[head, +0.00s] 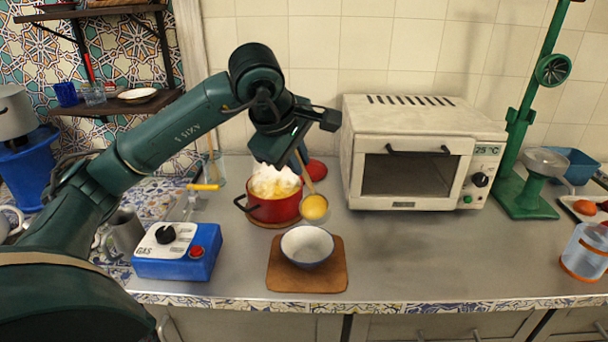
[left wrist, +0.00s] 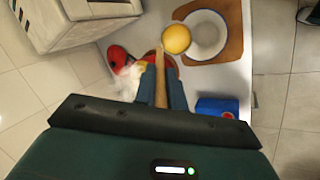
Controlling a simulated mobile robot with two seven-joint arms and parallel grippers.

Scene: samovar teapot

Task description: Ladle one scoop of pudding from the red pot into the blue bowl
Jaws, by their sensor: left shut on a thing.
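My left gripper (head: 294,162) is shut on the ladle's handle; the handle also shows between the fingers in the left wrist view (left wrist: 161,88). The ladle's scoop (head: 314,207) looks full of yellow pudding and hangs just right of the red pot (head: 276,211), between it and the bowl. The bowl (head: 307,247), white inside with a blue rim, sits on a brown wooden board (head: 334,279) in front of the pot. Its inside looks empty. The pot holds yellow pudding under white steam. In the left wrist view, the scoop (left wrist: 176,39) appears beside the bowl (left wrist: 207,35).
The red lid (head: 316,170) lies behind the pot. A blue gas box (head: 177,251) stands left, and a white oven (head: 418,150) stands right. The counter right of the board (head: 430,260) is clear.

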